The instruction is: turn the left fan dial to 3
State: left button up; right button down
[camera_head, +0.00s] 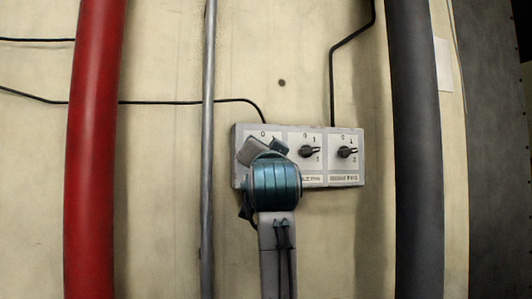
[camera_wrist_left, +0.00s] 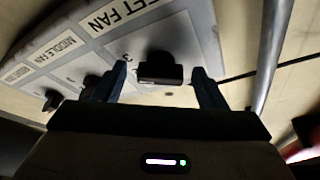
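A grey control panel (camera_head: 328,181) with three dials is fixed to the wall in the head view. My left gripper (camera_head: 264,148) is in front of its left section and hides the left fan dial there. In the left wrist view the black left fan dial (camera_wrist_left: 160,68) sits beside the LEFT FAN label (camera_wrist_left: 118,14), with a 3 printed near it. My left gripper's fingers (camera_wrist_left: 157,80) are open, one on each side of this dial. I cannot tell whether they touch it, or which number it points to. My right gripper is not in view.
The middle dial (camera_head: 308,150) and right dial (camera_head: 346,152) are close on the right. A thin grey pipe (camera_head: 208,120) runs just left of the panel. A red pipe (camera_head: 93,150) and a dark grey pipe (camera_head: 416,150) stand farther out. Black cables enter the panel's top.

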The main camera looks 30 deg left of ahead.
pick_arm(q)
jog(key=b+v, duration=0.6)
jog(key=v, duration=0.5)
jog(key=shift+w+a, duration=0.1)
